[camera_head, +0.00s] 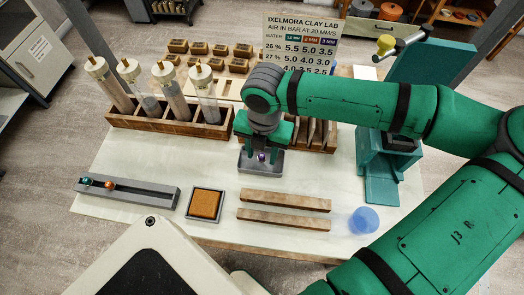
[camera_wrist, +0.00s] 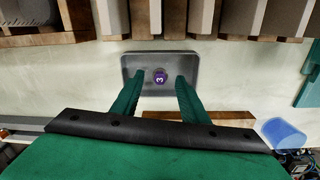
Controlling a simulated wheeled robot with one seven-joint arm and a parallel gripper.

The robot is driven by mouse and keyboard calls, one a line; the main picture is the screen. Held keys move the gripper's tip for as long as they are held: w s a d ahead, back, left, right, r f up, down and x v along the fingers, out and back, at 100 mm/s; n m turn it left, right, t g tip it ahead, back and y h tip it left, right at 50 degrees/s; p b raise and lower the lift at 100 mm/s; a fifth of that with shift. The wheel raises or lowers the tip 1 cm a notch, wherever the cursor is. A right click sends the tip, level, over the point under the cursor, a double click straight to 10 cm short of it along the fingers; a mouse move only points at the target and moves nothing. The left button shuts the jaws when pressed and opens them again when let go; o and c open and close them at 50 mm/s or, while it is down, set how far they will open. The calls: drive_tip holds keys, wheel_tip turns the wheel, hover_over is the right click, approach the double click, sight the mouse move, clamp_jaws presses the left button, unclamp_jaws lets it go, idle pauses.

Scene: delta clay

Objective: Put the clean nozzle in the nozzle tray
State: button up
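A purple nozzle marked 3 (camera_wrist: 160,77) is in the small grey tray (camera_wrist: 136,64), near its middle. The head view also shows the nozzle (camera_head: 261,157) and the tray (camera_head: 246,166) under my gripper (camera_head: 262,150). My gripper (camera_wrist: 157,84) is open, pointing down, with its fingers on either side of the nozzle in the wrist view. I see a gap on both sides and no grip on it. A long grey rack (camera_head: 145,194) at the left holds a green nozzle (camera_head: 86,181) and an orange nozzle (camera_head: 109,185).
A sponge (camera_head: 205,203) in a dish and two wooden strips (camera_head: 285,201) lie in front. A blue translucent cup (camera_head: 363,220) is at right. A wooden rack (camera_head: 170,125) of clay tubes stands behind left; a green press (camera_head: 381,185) stands right. Pale table shows between them.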

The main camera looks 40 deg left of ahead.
wheel_tip(320, 180, up, 11)
idle(0.6)
drive_tip(key=shift+d+f, duration=0.1)
drive_tip(key=shift+d, duration=0.05)
idle(0.4)
